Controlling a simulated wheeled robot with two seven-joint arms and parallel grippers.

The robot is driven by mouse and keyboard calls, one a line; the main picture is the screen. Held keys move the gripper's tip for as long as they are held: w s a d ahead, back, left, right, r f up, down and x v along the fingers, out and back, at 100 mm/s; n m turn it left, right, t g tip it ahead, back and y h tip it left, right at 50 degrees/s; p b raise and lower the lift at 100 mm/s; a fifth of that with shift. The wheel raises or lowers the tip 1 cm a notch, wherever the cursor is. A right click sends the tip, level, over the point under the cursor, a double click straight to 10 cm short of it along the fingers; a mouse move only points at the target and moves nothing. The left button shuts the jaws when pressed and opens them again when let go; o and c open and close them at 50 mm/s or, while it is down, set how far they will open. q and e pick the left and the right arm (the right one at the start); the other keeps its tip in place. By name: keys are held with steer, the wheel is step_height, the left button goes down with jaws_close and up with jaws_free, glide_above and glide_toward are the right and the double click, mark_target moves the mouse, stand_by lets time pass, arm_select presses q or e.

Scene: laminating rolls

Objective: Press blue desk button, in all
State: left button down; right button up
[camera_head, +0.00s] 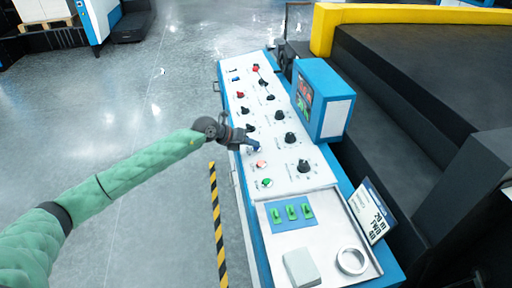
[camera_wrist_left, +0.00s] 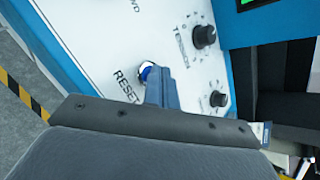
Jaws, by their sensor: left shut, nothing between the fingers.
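A blue button (camera_wrist_left: 146,71) with a pale ring sits on the white desk panel beside the printed word RESET in the left wrist view. My left gripper (camera_wrist_left: 158,88) is shut and empty, its fingertips right at the button's edge and covering part of it. I cannot tell whether they touch it or whether it is pressed in. In the head view my left gripper (camera_head: 256,148) points down at the left part of the control desk, and it hides the button there. My right gripper is not in view.
The control desk (camera_head: 310,182) carries several black knobs, a red button (camera_head: 261,164) and a green one (camera_head: 267,183) close to the gripper. A blue display box (camera_head: 323,98) stands up on its right side. Green switches (camera_head: 291,212) and a tape roll (camera_head: 352,261) lie nearer. Open floor is left.

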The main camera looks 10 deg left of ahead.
arm_select(q)
steer(key=shift+r, duration=0.1)
steer(key=shift+a+r+p, duration=0.1)
steer(key=shift+r+p, duration=0.25)
steer(key=shift+r, duration=0.3)
steer(key=r, duration=0.1)
steer(key=r+p, duration=0.1)
steer(key=r, duration=0.1)
steer(key=r+p, duration=0.1)
steer(key=r, duration=0.1)
steer(key=shift+s+a, duration=0.25)
steer(key=shift+a, duration=0.15)
steer(key=shift+w, duration=0.1)
stand_by(0.7)
